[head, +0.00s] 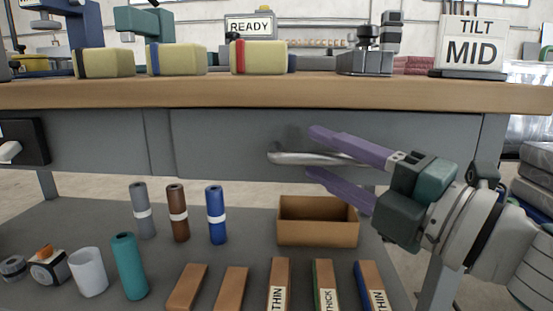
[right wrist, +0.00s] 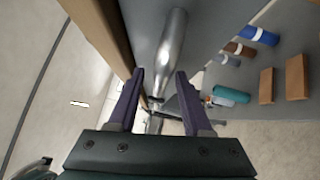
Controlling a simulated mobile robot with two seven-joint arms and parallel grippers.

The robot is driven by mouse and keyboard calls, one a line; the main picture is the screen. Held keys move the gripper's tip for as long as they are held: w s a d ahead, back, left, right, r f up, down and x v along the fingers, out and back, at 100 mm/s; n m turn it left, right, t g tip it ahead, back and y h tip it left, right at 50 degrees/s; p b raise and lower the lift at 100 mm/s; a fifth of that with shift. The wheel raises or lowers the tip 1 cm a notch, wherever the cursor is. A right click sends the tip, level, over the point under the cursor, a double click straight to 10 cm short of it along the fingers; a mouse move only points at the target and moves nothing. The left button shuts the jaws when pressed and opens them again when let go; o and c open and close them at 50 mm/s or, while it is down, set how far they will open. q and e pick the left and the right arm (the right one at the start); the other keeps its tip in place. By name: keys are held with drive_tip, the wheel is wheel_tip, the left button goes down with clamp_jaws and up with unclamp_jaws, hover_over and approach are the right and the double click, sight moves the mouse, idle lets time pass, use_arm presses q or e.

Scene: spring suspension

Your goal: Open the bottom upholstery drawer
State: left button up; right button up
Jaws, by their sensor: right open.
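The grey drawer front (head: 225,140) under the wooden benchtop has a metal bar handle (head: 318,158), and the drawer looks closed. My right gripper (head: 310,152) is open, with one purple finger above the right part of the handle and the other below it. In the right wrist view the handle (right wrist: 171,50) runs away ahead of the two open fingertips (right wrist: 160,72). I cannot tell whether a finger touches the handle. My left gripper is not in view.
The benchtop edge (head: 200,95) overhangs the drawer. A lower shelf (head: 80,220) carries rolls, an open brown box (head: 318,222) and several labelled blocks. A black switch box (head: 22,142) is at the left. Yellow foam blocks (head: 258,57) and a TILT MID sign (head: 472,45) stand on top.

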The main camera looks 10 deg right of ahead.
clamp_jaws()
idle(0.5)
idle(1.0)
